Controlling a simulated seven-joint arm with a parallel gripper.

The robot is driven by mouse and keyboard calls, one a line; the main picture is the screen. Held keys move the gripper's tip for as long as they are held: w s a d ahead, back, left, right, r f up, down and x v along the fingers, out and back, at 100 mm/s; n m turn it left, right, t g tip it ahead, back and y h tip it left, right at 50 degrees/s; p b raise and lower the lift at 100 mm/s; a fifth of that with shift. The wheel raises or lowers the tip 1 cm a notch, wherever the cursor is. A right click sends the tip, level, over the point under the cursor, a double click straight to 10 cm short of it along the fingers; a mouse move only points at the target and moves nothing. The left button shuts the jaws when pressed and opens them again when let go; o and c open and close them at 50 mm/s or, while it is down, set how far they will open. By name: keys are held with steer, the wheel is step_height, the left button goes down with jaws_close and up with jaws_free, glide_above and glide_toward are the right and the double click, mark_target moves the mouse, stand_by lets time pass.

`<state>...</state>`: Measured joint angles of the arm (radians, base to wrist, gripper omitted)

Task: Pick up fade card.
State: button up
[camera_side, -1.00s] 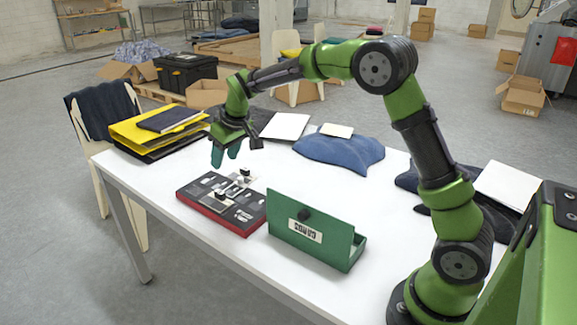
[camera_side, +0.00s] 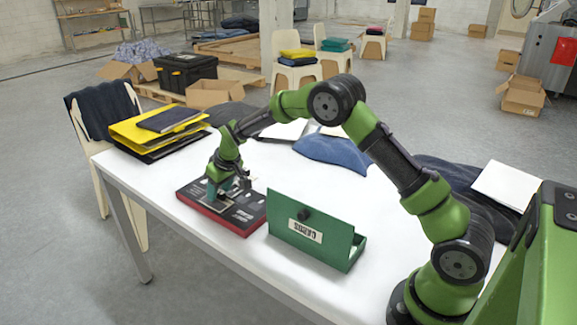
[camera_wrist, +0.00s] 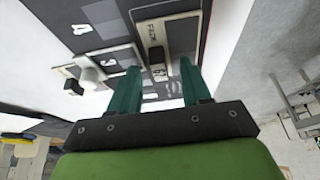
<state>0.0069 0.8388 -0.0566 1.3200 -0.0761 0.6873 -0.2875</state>
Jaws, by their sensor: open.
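My gripper (camera_side: 226,192) is open and low over the dark board with red sides (camera_side: 242,216). In the wrist view, my fingertips (camera_wrist: 158,72) are on either side of a black knob (camera_wrist: 156,56) on a pale-edged card (camera_wrist: 153,33). The card lies on the board and bears small lettering that seems to begin with F, probably the fade card. I cannot tell whether the fingers touch the knob. In the side view, my gripper hides most of the cards.
A green box (camera_side: 312,232) with a label and a black knob stands right of the board. Yellow and dark folders (camera_side: 158,128) lie at the table's left end. Blue cloth (camera_side: 332,154) lies behind. The white table (camera_side: 165,215) is bare in front of the board.

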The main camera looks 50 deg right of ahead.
jaws_close()
steer(key=shift+r, duration=0.1)
stand_by(0.3)
